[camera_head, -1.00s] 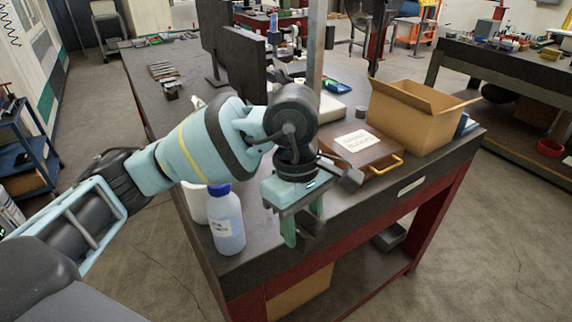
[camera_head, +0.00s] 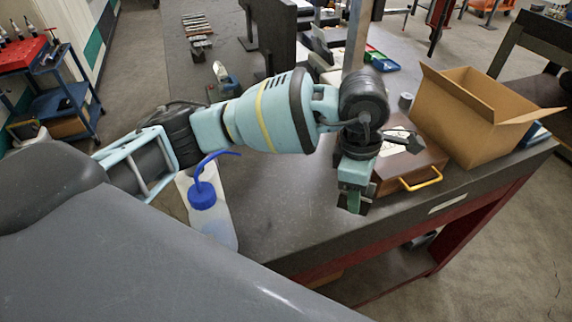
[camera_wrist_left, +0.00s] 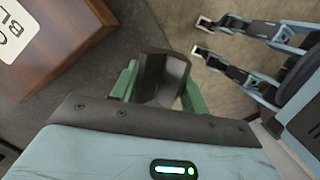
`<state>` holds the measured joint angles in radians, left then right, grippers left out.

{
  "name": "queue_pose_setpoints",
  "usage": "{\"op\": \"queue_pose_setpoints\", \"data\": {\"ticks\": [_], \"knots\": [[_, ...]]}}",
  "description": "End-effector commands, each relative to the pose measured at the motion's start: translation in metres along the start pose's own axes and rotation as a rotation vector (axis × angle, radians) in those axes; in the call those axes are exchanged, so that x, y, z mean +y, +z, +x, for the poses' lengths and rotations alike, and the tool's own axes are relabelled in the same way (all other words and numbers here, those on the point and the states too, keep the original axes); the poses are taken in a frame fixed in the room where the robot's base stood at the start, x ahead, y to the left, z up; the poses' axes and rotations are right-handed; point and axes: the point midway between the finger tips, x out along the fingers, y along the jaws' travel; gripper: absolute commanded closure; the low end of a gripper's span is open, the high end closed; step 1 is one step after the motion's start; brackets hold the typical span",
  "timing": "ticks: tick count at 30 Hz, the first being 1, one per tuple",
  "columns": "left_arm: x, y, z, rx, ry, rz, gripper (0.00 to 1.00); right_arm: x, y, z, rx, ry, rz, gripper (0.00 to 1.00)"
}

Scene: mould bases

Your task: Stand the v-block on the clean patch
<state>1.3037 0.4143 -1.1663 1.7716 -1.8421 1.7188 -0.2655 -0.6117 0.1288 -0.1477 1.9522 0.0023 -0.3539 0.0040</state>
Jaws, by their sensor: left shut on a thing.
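My left gripper (camera_head: 355,200) is above the front part of the dark workbench (camera_head: 290,225), just in front of the wooden box. In the left wrist view, its green fingers (camera_wrist_left: 160,88) are shut on a dark, faceted block, the v-block (camera_wrist_left: 174,72). In the head view, the block is mostly hidden by the fingers and blends with the dark top. I cannot tell whether it touches the bench. I cannot pick out the clean patch in either view.
The wooden box with a yellow handle (camera_head: 422,180) stands close behind my gripper. An open cardboard box (camera_head: 470,125) is to its right. A wash bottle with a blue cap (camera_head: 210,215) stands left. Bare bench top lies between bottle and gripper.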

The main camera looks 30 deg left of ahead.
Motion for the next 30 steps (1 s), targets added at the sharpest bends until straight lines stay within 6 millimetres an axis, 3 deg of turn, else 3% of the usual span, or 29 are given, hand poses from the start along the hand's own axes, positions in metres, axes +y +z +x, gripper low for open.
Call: {"op": "queue_pose_setpoints", "data": {"ticks": [6,10,24,30], "knots": [[0.000,0.001,0.000,-0.002,0.004,0.000,1.00,0.000,0.002,-0.001,0.000,0.002,-0.001,0.20],[0.003,-0.010,-0.001,-0.002,0.004,-0.002,1.00,0.000,0.002,-0.001,0.000,0.002,-0.001,0.20],[0.023,-0.103,-0.006,-0.001,0.004,-0.004,1.00,0.000,0.002,-0.001,0.000,0.001,-0.001,0.20],[0.030,-0.133,-0.008,-0.001,0.004,-0.001,1.00,-0.001,0.002,-0.001,-0.002,0.001,-0.001,0.20]]}}
